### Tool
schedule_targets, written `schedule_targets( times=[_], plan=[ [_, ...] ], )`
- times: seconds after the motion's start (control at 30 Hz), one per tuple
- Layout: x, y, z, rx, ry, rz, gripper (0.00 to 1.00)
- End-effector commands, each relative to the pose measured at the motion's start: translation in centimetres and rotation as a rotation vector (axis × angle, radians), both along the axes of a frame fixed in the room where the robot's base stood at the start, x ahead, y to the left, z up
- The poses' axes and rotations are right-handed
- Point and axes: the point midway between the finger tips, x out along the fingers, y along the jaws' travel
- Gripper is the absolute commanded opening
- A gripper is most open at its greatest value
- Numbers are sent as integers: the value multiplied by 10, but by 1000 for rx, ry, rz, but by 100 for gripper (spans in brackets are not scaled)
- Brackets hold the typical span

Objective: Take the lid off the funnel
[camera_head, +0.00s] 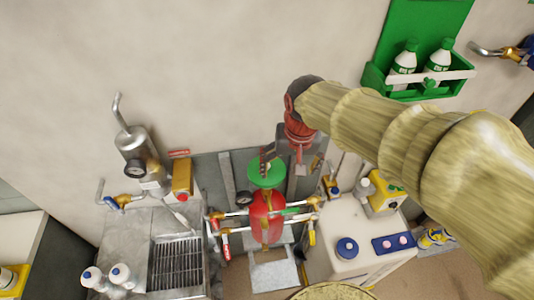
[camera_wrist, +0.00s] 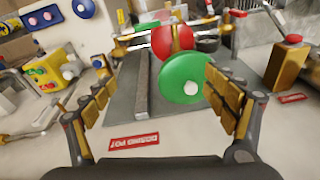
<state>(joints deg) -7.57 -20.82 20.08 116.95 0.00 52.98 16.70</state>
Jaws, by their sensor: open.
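The lid is a green disc (camera_head: 266,175) on top of the red funnel (camera_head: 266,218), right of the sink in the head view. In the wrist view the green lid (camera_wrist: 178,70) faces me with a pale knob at its middle, and the red funnel (camera_wrist: 172,42) shows beyond it. My gripper (camera_head: 283,165) is at the wall side of the lid, partly overlapping it in the head view. In the wrist view my gripper (camera_wrist: 158,90) is open and empty. The lid's knob lies between the finger lines, with the right finger overlapping the lid's edge; contact cannot be told.
Pipes with yellow and red-handled valves (camera_head: 232,213) flank the funnel. A metal sink (camera_head: 176,262) with white bottles is at left. A white counter (camera_head: 352,235) with a blue knob and a yellow box (camera_head: 386,198) is at right. A green bottle rack (camera_head: 418,82) hangs above.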

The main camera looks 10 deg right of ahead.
Motion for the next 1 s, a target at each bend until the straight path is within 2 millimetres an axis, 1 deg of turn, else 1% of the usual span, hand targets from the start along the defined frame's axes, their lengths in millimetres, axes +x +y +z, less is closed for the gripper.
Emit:
schedule_targets(
  times=[0.03,0.1,0.2,0.4,0.67,0.77,1.0],
  plan=[
    [7,5,14,-1,23,-5,91],
    [17,11,19,0,49,-19,95],
    [30,20,25,-1,86,-38,100],
    [49,36,29,-8,148,-73,100],
    [59,46,24,-16,187,-97,100],
    [59,47,17,-17,192,-99,100],
    [60,47,-8,-16,190,-99,100]
  ],
)
